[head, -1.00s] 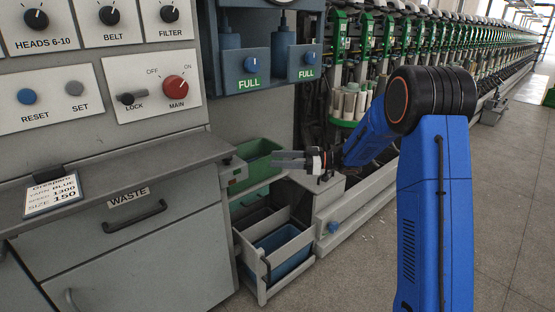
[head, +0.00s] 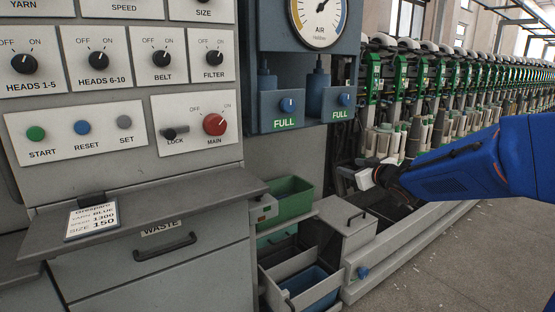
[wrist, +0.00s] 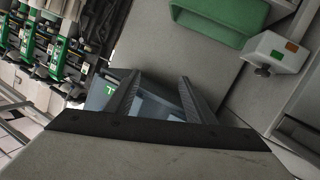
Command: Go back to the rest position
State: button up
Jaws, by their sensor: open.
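My gripper (head: 352,172) is at the end of my blue arm, at the right of the head view. It is up in front of the winder's row of heads, above the grey box with a black handle (head: 347,230). In the wrist view its two dark ribbed fingers (wrist: 158,95) stand apart with a gap between them. A blue-grey surface with a green label (wrist: 110,89) shows behind them, and I see nothing held. The fingertips are small and partly unclear in the head view.
The grey control cabinet (head: 110,183) with knobs and a WASTE drawer (head: 165,243) stands at the left. A green bin (head: 290,203) and an open drawer with a blue bin (head: 305,285) are low in the middle. The winder (head: 440,90) runs back right. Floor at lower right (head: 450,270) is clear.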

jog(key=s+d+f+m+g+h, duration=0.2)
jog(key=s+d+m+h, duration=0.15)
jog(key=s, duration=0.75)
jog(key=s+d+f+m+g+h, duration=0.25)
jog(key=s+d, duration=0.25)
jog(key=s, duration=0.5)
jog(key=s+a+f+g, duration=0.1)
jog(key=s+f, duration=0.2)
jog(key=s, duration=0.5)
jog(key=s+a+f+g+y, duration=0.1)
jog(key=s+a+f+g, duration=0.1)
jog(key=s, duration=0.6)
jog(key=s+a+f+g, duration=0.1)
jog(key=s+f, duration=0.3)
jog(key=s, duration=0.4)
jog(key=shift+s+a+f+m+g+y, duration=0.25)
jog(key=shift+s+m+g+y, duration=0.15)
jog(key=shift+g, duration=0.35)
jog(key=shift+w, duration=0.1)
